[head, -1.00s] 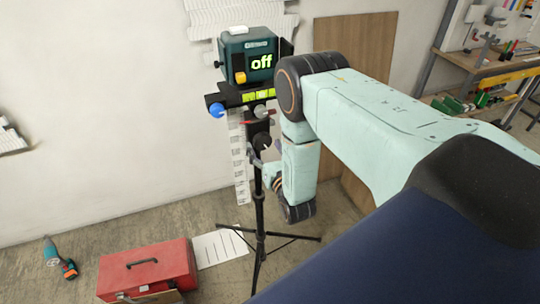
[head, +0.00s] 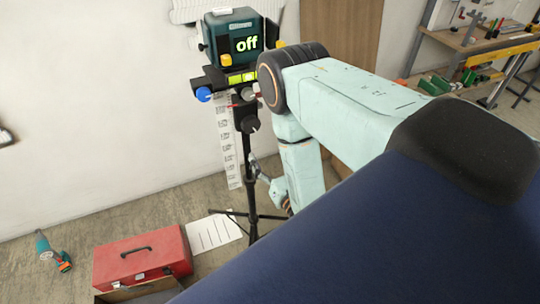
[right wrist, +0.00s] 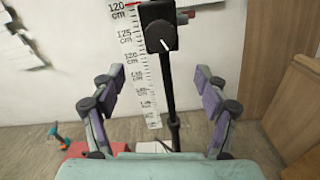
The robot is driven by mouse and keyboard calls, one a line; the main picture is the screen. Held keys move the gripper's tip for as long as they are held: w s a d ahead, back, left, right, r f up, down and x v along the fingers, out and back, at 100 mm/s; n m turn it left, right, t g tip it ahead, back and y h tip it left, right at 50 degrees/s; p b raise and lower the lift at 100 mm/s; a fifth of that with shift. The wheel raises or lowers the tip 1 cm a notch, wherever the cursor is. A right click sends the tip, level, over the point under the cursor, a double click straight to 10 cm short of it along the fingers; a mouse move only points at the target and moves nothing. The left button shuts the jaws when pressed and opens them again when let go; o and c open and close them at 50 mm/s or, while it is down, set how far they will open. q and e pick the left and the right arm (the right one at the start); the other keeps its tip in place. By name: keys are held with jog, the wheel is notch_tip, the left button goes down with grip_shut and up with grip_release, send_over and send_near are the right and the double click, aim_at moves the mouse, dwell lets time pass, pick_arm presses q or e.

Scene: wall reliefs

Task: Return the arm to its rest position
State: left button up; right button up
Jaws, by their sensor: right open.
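My right arm (head: 345,95) comes in from the right in the head view, and its elbow and forearm bend down beside the tripod. My right gripper (head: 257,166) is small and partly hidden there, close to the tripod pole (head: 247,170). In the right wrist view my right gripper (right wrist: 156,78) is open, with its two fingers spread and nothing between their tips. The black pole and a black knob (right wrist: 160,36) show beyond the fingers. I cannot tell how far apart they are. My left gripper is not in view.
A dark green device (head: 233,38) reading "off" sits on top of the tripod. A measuring strip (head: 228,140) hangs on the wall behind. A red toolbox (head: 143,253), a paper sheet (head: 213,232) and a teal power tool (head: 48,250) lie on the floor. A workbench (head: 470,40) stands back right.

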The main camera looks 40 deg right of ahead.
dwell(0.3)
jog(key=s+a+f+m+g+y+b, duration=0.1)
jog(key=s+a+f+m+g, duration=0.1)
jog(key=s+f+m+g, duration=0.6)
jog(key=s+a+f+m+g+y+b, duration=0.1)
jog(key=s+a+f+m, duration=0.1)
jog(key=f+m, duration=0.75)
jog(key=s+a+f+m+g+b, duration=0.2)
jog(key=s+m+g+b, duration=0.1)
jog(key=s+m+b, duration=0.1)
jog(key=s+a+f+m+g+y+b, duration=0.1)
jog(key=s+a+f+m+g+b, duration=0.1)
jog(key=s+m+b, duration=0.3)
jog(key=s+a+f+m+g+y+b, duration=0.1)
jog(key=s+a+f+m+g+b, duration=0.1)
jog(key=s, duration=0.6)
jog(key=f+m+g+b, duration=0.1)
jog(key=m+b, duration=0.1)
jog(key=m, duration=0.1)
jog(key=shift+s+f+g+b, duration=0.15)
jog(key=shift+g+b, duration=0.15)
